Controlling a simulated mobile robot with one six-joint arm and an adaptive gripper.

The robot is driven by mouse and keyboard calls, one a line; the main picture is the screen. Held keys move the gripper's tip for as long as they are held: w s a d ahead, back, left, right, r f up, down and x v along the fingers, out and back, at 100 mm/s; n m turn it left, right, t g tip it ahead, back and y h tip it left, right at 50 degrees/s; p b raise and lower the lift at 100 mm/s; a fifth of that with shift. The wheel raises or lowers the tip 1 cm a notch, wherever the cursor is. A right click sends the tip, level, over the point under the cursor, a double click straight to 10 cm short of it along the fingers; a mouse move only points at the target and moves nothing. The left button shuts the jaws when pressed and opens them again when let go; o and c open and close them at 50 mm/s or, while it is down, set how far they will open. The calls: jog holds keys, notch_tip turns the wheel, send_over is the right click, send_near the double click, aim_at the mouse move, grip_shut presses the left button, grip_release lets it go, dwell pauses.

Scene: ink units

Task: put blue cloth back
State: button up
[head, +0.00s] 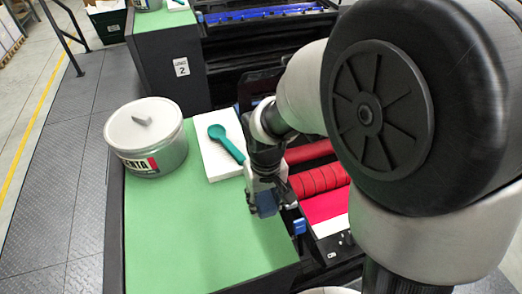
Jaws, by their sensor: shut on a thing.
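My gripper (264,192) is over the right edge of the green mat, pointing down. It is shut on a small blue thing, which I take to be the blue cloth (267,205). The cloth hangs below the fingers, and the gripper partly hides it. I cannot tell whether it touches the mat. The green mat (190,235) lies on the near worktop beside the red rollers.
A white ink can (150,160) with a grey thing on its lid stands at the mat's left. A teal spoon (225,140) lies on a white pad (215,165). Red rollers (320,180) lie right of my gripper. The mat's front is clear.

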aim_at(265, 210)
jog(key=shift+f+b, duration=0.55)
jog(key=shift+f, duration=1.75)
jog(key=shift+f, duration=0.15)
jog(key=o, duration=1)
